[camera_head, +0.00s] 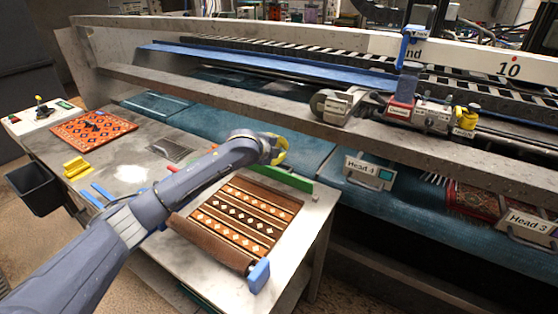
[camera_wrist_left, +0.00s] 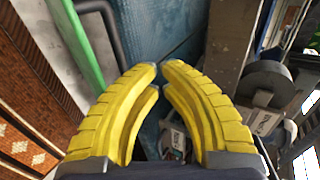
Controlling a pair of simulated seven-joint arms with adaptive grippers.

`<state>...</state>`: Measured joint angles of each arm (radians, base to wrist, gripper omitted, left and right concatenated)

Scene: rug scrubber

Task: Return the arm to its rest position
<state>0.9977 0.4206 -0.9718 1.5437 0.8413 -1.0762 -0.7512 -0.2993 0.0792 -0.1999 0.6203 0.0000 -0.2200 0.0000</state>
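My left arm reaches in from the lower left in the head view. The same rug (camera_wrist_left: 30,110) lies to the left of the fingers. My right gripper is not in view.
A green bar (camera_head: 285,178) runs behind the rug. The large machine's beam (camera_head: 250,95) and a "Head 4" unit (camera_head: 369,171) stand beyond.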

